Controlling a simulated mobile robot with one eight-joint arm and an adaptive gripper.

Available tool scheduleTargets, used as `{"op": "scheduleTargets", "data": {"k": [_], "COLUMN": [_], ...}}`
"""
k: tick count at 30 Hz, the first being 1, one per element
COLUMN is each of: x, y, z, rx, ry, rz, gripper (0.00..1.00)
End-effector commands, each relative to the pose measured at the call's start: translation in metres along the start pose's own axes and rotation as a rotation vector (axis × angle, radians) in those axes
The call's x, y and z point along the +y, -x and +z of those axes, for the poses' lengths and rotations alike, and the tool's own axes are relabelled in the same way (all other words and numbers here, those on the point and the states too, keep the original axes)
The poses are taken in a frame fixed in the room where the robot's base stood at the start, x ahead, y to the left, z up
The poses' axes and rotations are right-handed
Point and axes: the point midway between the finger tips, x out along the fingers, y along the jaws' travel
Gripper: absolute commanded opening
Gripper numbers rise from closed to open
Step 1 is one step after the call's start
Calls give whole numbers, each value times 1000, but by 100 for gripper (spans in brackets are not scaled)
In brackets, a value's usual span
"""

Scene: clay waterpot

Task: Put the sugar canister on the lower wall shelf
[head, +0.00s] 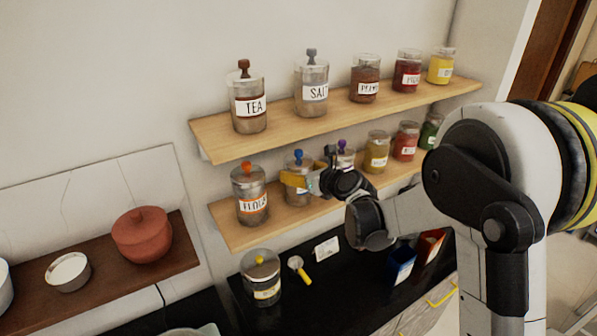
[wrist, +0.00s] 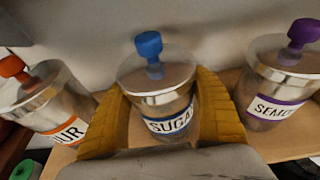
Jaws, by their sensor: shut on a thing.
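The sugar canister (head: 297,192) is a glass jar with a metal lid, a blue knob and a label reading SUGA; it also shows in the wrist view (wrist: 165,105). It is upright at the lower wall shelf (head: 228,232), between the flour canister (head: 251,196) with an orange knob and a canister with a purple knob (wrist: 275,85). Its base appears to be at the shelf board, but I cannot tell whether it touches. My gripper (wrist: 167,112) is shut on the sugar canister, with yellow fingers on both sides of it. The fingers partly hide its lower body.
The upper shelf (head: 215,138) above holds tea, salt and several jars. More jars stand right on the lower shelf. Below, a canister with a yellow knob (head: 262,280) and a yellow-handled tool (head: 299,269) are on the black counter. A red pot (head: 142,236) is at left.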

Motion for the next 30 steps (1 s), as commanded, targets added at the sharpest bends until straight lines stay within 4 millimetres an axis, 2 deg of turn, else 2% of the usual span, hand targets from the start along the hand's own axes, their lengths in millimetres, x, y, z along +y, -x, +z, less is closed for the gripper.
{"op": "scheduleTargets", "data": {"k": [6,7,9,21,26,30], "x": [0,0,0,0,-1,-1], "y": [-1,-2,-1,1,30,63], "z": [-4,-4,-3,3,0,0], "rx": [-1,0,0,0,0,0], "ry": [-1,0,0,0,0,-1], "rz": [-1,0,0,0,-3,-3], "gripper": [29,73,94,94,94,94]}}
